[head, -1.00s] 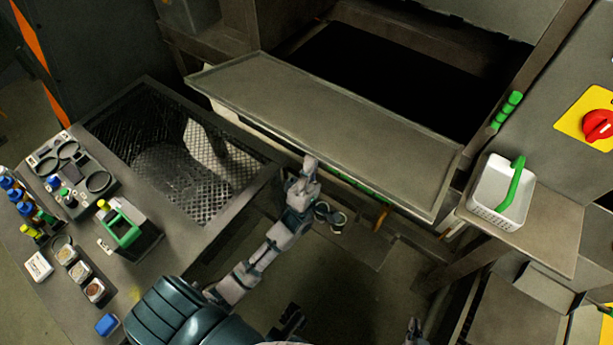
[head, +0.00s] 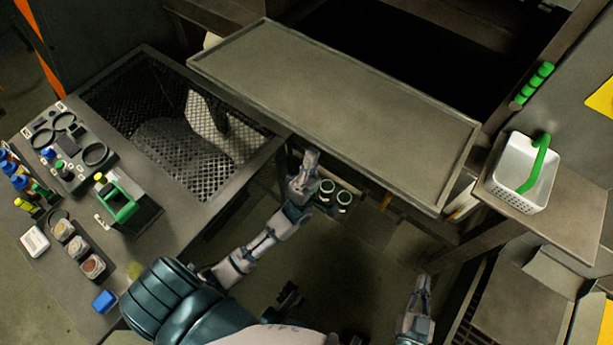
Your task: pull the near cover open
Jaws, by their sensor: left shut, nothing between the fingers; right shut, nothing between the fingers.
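The near cover (head: 340,105) is a wide grey flat panel with a raised rim, in the upper middle of the head view. A dark opening (head: 400,50) shows behind it. My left gripper (head: 309,160) is shut and empty, just below the cover's near edge in the picture. I cannot tell whether it touches the edge. My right gripper (head: 422,283) is shut and empty, lower and to the right, apart from the cover. No handle on the cover is clearly visible, and its underside is hidden.
A white basket with a green handle (head: 522,175) stands on a ledge to the right. Green cylinders (head: 533,83) line the frame beside the opening. At left, a bench holds a mesh-bottomed bay (head: 180,125), a green-handled caddy (head: 120,205) and small bottles. Two round jars (head: 335,192) sit beside my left gripper.

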